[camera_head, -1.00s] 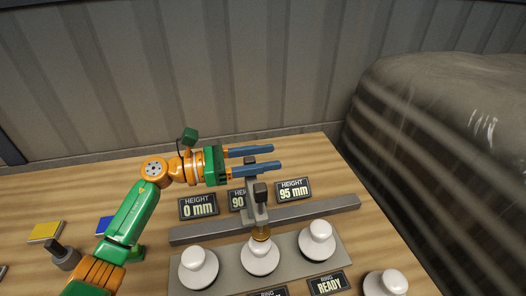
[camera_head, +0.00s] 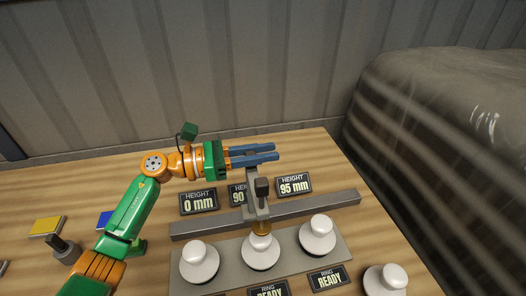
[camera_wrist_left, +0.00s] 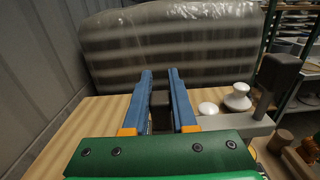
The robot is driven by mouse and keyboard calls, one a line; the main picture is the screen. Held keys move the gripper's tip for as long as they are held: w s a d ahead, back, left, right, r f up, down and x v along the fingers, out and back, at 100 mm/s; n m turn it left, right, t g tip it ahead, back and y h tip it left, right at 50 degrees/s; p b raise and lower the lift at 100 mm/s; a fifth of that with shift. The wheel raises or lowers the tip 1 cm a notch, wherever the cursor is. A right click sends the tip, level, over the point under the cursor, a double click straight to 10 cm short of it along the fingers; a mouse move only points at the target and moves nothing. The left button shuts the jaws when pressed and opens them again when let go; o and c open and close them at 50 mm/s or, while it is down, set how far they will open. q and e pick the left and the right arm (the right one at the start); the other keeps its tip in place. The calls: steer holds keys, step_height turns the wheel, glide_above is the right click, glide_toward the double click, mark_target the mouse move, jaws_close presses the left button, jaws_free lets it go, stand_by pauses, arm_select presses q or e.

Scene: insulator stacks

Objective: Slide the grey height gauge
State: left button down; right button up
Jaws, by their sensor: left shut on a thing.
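The grey height gauge (camera_head: 252,196) stands upright on a long grey rail (camera_head: 325,203). It has a dark knob (camera_head: 262,187) on its arm and a brass-coloured piece (camera_head: 262,228) just over the middle white insulator (camera_head: 260,252). My left gripper (camera_head: 276,152) reaches in from the left with its blue fingers around the gauge's top. In the left wrist view, the fingers (camera_wrist_left: 160,72) are shut on a dark upright block (camera_wrist_left: 160,106), which seems to be the gauge's handle. The fingers partly hide it. My right gripper is not in view.
White insulators stand left (camera_head: 199,262) and right (camera_head: 317,235) on a grey plate (camera_head: 228,247); another (camera_head: 385,280) sits farther right. Signs behind the rail read 0 mm (camera_head: 199,201), 90, partly hidden, and 95 mm (camera_head: 294,185). Yellow (camera_head: 47,226) and blue (camera_head: 105,219) pads lie left.

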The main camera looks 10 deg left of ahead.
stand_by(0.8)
arm_select(q)
steer(key=b+v, duration=0.9)
steer(key=v, duration=0.5)
steer(key=shift+a, duration=0.15)
steer(key=c, duration=0.7)
jaws_free()
